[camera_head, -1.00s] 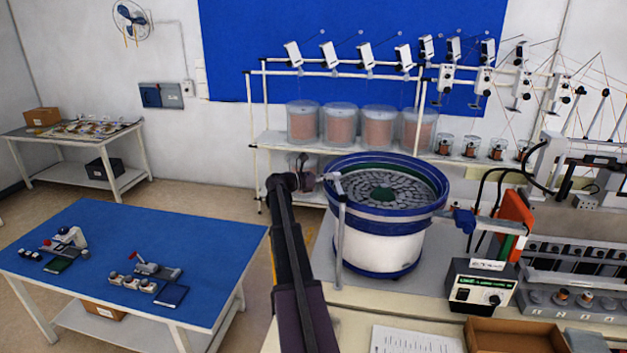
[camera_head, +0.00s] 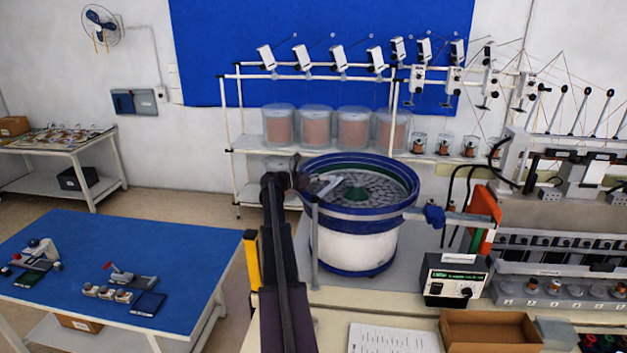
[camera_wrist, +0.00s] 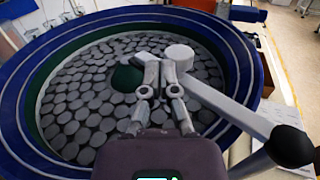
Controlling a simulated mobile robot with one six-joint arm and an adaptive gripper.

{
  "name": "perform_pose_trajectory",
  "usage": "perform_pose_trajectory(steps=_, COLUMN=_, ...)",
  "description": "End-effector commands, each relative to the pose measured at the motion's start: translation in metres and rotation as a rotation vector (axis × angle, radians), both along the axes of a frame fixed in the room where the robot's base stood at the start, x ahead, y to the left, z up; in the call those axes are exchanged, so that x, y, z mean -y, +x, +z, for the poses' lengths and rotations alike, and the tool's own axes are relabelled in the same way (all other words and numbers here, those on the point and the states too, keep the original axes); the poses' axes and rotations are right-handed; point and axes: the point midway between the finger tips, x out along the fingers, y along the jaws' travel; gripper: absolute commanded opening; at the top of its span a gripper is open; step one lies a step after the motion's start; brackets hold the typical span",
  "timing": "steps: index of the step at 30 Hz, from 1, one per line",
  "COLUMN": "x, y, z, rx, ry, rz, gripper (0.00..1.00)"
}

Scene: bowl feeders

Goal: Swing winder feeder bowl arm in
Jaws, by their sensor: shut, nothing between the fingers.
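In the wrist view the bar (camera_wrist: 232,108) runs from a black knob (camera_wrist: 290,146) to a round pale end over the bowl. My gripper (camera_wrist: 163,62) is shut and empty, its fingertips right beside that pale end; I cannot tell whether they touch. My gripper (camera_head: 303,172) is dark and partly hidden in the head view.
A control box (camera_head: 453,281) and a brown tray (camera_head: 492,331) stand right of the bowl. A paper sheet (camera_head: 394,338) lies in front. A blue-topped table (camera_head: 120,265) is at left. Wire spools and the winder crowd the back and right.

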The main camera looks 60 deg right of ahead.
Motion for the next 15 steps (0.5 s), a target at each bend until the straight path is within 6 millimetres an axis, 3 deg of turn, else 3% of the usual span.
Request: perform_pose_trajectory(steps=15, x=0.005, y=-0.020, z=0.000, rx=0.000, ry=0.000, rz=-0.005, gripper=0.00)
